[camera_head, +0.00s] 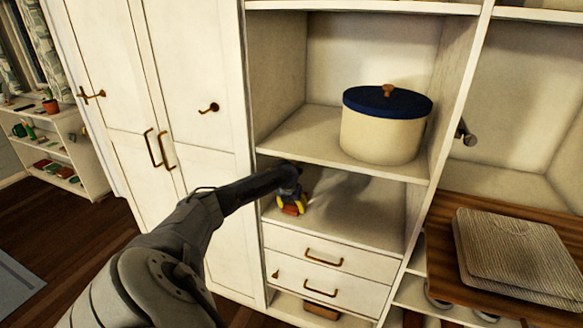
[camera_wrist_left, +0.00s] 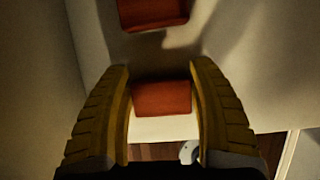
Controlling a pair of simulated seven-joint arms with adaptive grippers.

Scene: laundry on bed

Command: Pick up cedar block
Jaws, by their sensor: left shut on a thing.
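A reddish-brown cedar block (camera_wrist_left: 162,98) sits between the two yellow fingers of my left gripper (camera_wrist_left: 163,76) in the left wrist view. The fingers are shut on it from both sides. In the head view my left gripper (camera_head: 292,199) reaches into the lower open shelf of the white cabinet, and the block (camera_head: 291,210) shows as a small red patch below the fingers. I cannot tell whether the block touches the shelf. A second reddish block (camera_wrist_left: 153,12) is beyond the fingertips, cut by the top edge. My right gripper is not in view.
The shelf floor (camera_head: 360,218) is clear to the right of my gripper. A shelf board (camera_head: 320,150) with a cream pot (camera_head: 384,128) is above. Drawers (camera_head: 330,268) are below.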

